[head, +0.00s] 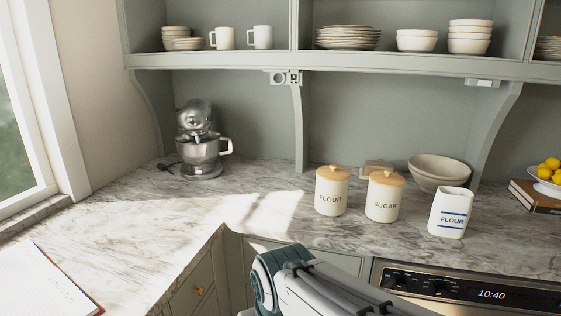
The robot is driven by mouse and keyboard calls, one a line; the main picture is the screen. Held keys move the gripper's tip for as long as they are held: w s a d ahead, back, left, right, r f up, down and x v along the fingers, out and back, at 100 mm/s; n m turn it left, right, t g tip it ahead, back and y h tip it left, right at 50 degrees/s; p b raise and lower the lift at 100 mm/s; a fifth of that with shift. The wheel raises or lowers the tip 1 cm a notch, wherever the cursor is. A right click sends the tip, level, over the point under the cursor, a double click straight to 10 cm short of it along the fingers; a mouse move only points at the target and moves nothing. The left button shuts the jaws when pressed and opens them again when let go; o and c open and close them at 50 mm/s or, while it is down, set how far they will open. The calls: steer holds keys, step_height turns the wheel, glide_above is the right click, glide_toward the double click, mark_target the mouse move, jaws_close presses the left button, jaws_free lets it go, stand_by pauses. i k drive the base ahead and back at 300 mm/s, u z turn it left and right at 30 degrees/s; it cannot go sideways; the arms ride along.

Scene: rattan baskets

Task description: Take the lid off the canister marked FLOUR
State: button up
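The canister marked FLOUR (331,199) stands upright on the marble counter in the head view, right of centre. Its light wooden lid (332,173) with a small knob sits on top of it. A matching canister marked SUGAR (384,203), also with a wooden lid (386,178), stands close to its right. Part of my arm shows at the bottom of the picture, below and in front of the canisters and apart from them. My gripper's fingers are not in view.
A white bag marked FLOUR (450,214) stands right of the canisters, with stacked bowls (437,171) behind it. A stand mixer (201,150) is at the back left. Shelves (350,65) with crockery hang above. The counter (180,212) left of the canisters is clear.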

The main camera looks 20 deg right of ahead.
mark_target(333, 173)
steer(key=z, duration=0.55)
steer(key=i, duration=1.4)
steer(key=z, duration=0.8)
